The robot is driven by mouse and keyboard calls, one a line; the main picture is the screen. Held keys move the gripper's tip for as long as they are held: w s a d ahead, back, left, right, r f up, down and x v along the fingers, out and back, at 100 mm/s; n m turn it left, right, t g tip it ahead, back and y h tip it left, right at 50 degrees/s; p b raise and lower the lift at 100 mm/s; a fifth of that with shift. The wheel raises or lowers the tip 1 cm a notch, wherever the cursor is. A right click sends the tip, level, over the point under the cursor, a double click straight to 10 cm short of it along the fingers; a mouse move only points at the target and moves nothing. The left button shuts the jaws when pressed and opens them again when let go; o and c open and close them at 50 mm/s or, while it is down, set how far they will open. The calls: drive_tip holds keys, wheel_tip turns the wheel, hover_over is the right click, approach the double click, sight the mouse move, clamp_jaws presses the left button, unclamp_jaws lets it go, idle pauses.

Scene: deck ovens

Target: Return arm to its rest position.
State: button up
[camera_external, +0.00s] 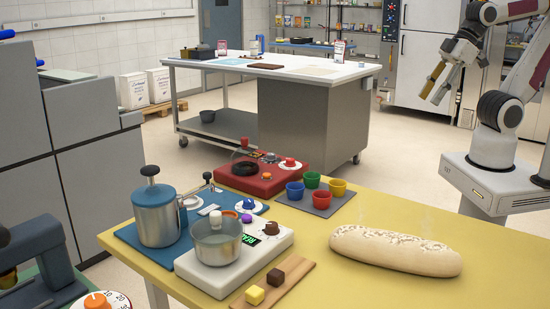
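My gripper (433,97) hangs in the air at the upper right, raised above the level of the yellow table (405,290) and beyond its back edge. Its two fingers point down and to the left, with a gap between them. Nothing shows between them, so it looks open and empty. My arm is folded upward above its white base at the right, and its top runs out of the picture.
The yellow table holds a bread loaf (395,250), coloured cups (311,181), a red burner unit (264,178), a white scale with a pot (218,241) and a steel canister (157,212). A steel worktable (306,120) stands behind. The air around my gripper looks clear.

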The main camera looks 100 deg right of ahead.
drive_tip(key=s, duration=0.3)
drive_tip(key=shift+s+d+f+g, duration=0.15)
drive_tip(key=shift+s+g, duration=0.15)
drive_tip(key=shift+w, duration=0.1)
idle(3.0)
